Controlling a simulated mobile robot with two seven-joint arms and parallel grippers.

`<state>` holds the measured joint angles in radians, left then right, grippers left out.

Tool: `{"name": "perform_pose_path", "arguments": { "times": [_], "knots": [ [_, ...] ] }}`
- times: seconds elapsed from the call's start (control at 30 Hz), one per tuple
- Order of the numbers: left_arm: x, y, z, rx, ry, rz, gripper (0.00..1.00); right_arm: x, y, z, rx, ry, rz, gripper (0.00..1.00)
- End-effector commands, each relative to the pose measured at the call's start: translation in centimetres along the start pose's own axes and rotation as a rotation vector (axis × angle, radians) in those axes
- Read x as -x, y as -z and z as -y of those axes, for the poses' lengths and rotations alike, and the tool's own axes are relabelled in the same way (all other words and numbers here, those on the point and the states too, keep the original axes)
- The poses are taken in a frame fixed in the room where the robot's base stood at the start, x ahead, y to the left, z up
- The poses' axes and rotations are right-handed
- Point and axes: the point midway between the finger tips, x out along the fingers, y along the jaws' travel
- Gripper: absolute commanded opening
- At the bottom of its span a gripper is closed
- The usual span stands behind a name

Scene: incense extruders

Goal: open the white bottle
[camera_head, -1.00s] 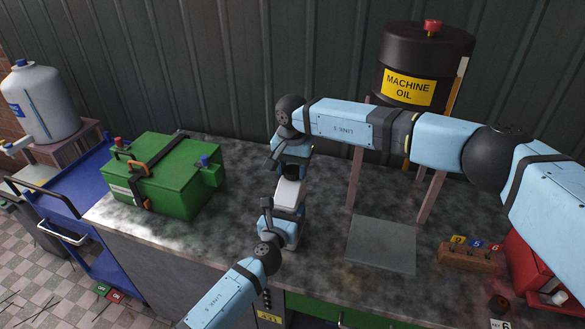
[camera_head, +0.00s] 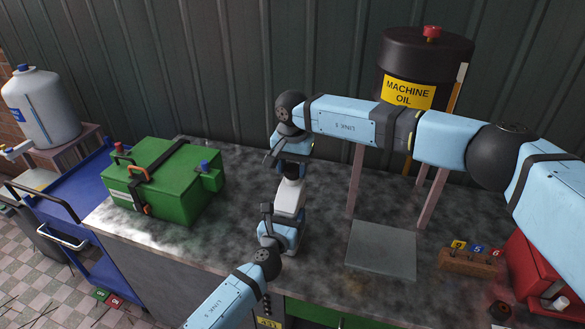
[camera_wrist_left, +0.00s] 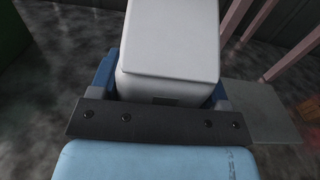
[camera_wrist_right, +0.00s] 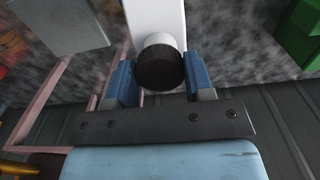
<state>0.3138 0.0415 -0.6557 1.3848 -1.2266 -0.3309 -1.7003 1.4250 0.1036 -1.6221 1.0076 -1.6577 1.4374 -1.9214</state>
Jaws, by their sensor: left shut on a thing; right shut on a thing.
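The white bottle (camera_head: 290,199) stands over the counter between my two grippers. Its box-like white body also shows in the left wrist view (camera_wrist_left: 172,45). My left gripper (camera_head: 280,228) is shut on the lower body, one finger on each side. The bottle's round black cap (camera_wrist_right: 160,67) points toward the camera in the right wrist view. My right gripper (camera_head: 292,168) comes down from above and is shut on the cap, its blue fingers on either side. The cap is mostly hidden in the head view. I cannot tell whether the bottle base touches the counter.
A green box (camera_head: 165,182) stands left on the counter. A grey plate (camera_head: 382,250) lies to the right, beside a wooden number block (camera_head: 470,260) and a red case (camera_head: 535,265). A machine oil drum (camera_head: 425,60) on pink legs stands behind. Counter around the bottle is clear.

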Motion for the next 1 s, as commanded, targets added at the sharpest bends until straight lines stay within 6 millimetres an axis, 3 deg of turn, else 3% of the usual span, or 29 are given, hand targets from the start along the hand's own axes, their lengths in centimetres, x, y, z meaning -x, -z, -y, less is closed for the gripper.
{"name": "perform_pose_path", "arguments": {
  "times": [0.23, 0.53, 0.77, 0.8, 0.9, 1.0],
  "knots": [
    [0.0, 0.0, 0.0, -0.001, 0.0, 0.0, 0.04, 0.4, 0.0, 0.0, 0.0, 0.0, -0.001, 0.2],
    [0.0, 0.0, 0.0, -0.001, 0.0, 0.0, 0.04, 3.8, 0.0, 0.0, 0.0, 0.0, -0.001, 0.2],
    [0.0, 0.0, 0.0, -0.001, 0.0, 0.0, 0.04, 4.0, 0.0, 0.0, 0.0, -0.001, 0.0, 0.2],
    [0.0, 0.0, 0.0, -0.001, 0.0, 0.0, 0.77, 4.0, 0.0, 0.0, 0.0, -0.001, 0.0, 0.2],
    [0.0, 0.0, 0.0, -0.001, 0.0, 0.0, 0.99, 4.0, 0.0, 0.0, 0.0, 0.0, 0.0, 0.2],
    [0.0, 0.0, 0.0, 0.0, 0.0, 0.0, 0.99, 4.0, 0.0, 0.0, 0.0, 0.0, 0.0, 0.2]
  ]
}}
